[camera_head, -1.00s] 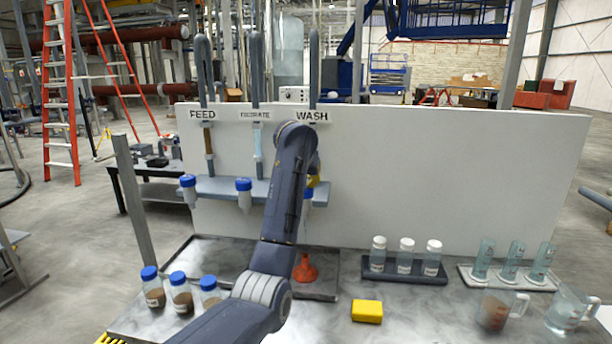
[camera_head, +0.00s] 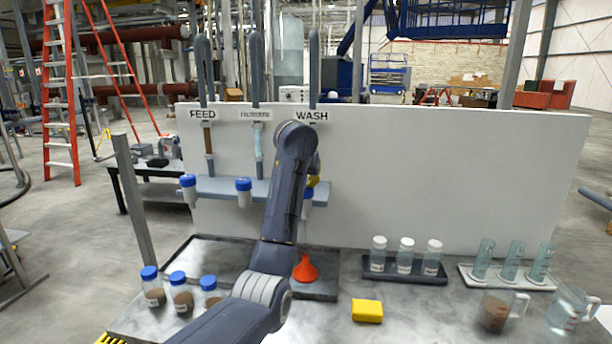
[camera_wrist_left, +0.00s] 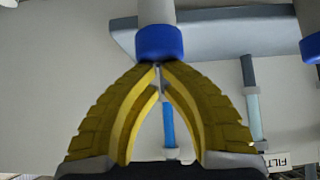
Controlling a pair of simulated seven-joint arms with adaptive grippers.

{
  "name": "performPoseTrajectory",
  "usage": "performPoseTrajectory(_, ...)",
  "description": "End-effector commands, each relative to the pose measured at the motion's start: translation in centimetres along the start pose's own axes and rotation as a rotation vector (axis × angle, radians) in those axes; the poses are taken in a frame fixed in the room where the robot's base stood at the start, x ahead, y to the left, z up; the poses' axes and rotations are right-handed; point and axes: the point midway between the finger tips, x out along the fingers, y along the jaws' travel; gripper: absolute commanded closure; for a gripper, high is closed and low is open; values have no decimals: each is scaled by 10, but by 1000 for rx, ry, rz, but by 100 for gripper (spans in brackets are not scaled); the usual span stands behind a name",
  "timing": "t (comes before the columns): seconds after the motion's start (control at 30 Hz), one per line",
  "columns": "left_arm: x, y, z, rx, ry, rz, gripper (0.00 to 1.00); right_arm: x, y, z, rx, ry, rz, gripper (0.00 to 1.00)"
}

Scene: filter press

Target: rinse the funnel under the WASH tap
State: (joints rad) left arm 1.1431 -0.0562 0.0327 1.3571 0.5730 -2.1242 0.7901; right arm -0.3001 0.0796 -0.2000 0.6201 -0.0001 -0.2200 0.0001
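The orange-red funnel (camera_head: 305,269) stands wide end down on the dark tray (camera_head: 322,291), just right of my left forearm. The WASH sign (camera_head: 311,116) is on the white panel, above my left wrist. My left gripper (camera_head: 313,182) is up near the panel below that sign, mostly hidden by my arm. In the left wrist view its yellow fingers (camera_wrist_left: 159,66) come together at the tips, with nothing seen held. A blue-capped container (camera_wrist_left: 158,42) is just beyond the tips; contact is unclear. A blue tube (camera_wrist_left: 168,123) shows behind the fingers. My right gripper is out of view.
A grey shelf (camera_head: 218,187) on the panel carries blue-capped containers. Several jars (camera_head: 181,296) stand at the front left. A yellow block (camera_head: 367,311), a bottle rack (camera_head: 405,271), a cylinder rack (camera_head: 507,279) and two jugs (camera_head: 568,310) are right. Bare tabletop surrounds the block.

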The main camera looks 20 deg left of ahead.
Motion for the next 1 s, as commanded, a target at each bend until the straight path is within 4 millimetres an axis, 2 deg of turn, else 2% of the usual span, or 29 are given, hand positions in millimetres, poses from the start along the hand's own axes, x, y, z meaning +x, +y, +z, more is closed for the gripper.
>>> performPoseTrajectory(0.17,-5,3,-5,3,-2,2,100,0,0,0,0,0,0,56)
performPoseTrajectory(0.4,-29,18,-32,13,1,15,100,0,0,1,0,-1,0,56)
performPoseTrajectory(0.8,-96,17,-31,12,4,17,100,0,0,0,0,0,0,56)
performPoseTrajectory(1.0,-117,15,-30,12,2,15,100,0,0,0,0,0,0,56)
